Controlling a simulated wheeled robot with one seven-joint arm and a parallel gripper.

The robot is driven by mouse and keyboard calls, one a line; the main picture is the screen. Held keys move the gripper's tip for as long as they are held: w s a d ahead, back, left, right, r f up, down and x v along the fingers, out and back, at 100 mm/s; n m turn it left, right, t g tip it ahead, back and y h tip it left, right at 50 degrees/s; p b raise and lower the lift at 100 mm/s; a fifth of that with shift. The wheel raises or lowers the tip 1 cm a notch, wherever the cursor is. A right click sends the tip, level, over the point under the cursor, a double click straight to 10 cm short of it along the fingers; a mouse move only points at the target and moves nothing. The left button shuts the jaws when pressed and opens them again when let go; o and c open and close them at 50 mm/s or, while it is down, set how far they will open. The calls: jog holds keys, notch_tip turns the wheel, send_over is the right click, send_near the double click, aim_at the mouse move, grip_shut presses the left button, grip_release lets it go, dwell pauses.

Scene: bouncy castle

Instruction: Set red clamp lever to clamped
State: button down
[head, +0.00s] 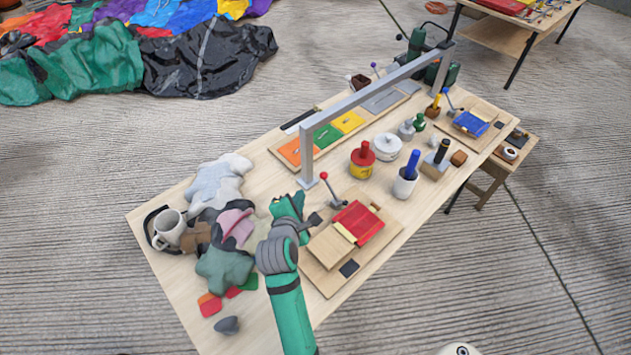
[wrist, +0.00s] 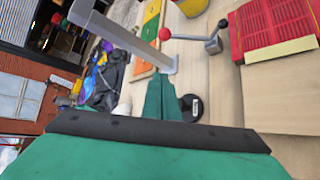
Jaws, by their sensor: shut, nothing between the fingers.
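The red clamp lever is a grey rod with a red ball knob (head: 323,175) at the rear left corner of a wooden board, beside the red ribbed block (head: 358,222). In the head view the rod slants up and left from its pivot. In the wrist view the red knob (wrist: 164,33) points left and the rod runs nearly level to a grey pivot at the red block's edge. My gripper (head: 300,206) is shut and empty, left of the lever and a little nearer the front. It appears apart from the knob. Its green finger (wrist: 160,97) shows in the wrist view.
A grey metal gantry (head: 375,85) spans the table behind the lever, its near post close to the knob. Crumpled cloths (head: 222,190) and a mug (head: 169,227) lie left. A yellow-red pot (head: 362,160) and white pots stand right. A blue clamp block (head: 471,123) sits farther off.

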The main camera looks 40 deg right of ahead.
jog(key=shift+w, duration=0.1)
jog(key=x, duration=1)
jog(key=shift+d+f, duration=0.15)
jog(key=shift+d, duration=0.05)
jog(key=shift+s+d+r, duration=0.25)
jog(key=shift+s+r, duration=0.1)
jog(key=shift+s, duration=0.1)
jog(key=shift+s+d+r, duration=0.25)
jog(key=shift+s+r, duration=0.05)
jog(key=shift+s, duration=0.15)
jog(key=shift+s+d+r, duration=0.35)
jog(key=shift+s+r, duration=0.15)
jog(key=shift+w, duration=0.1)
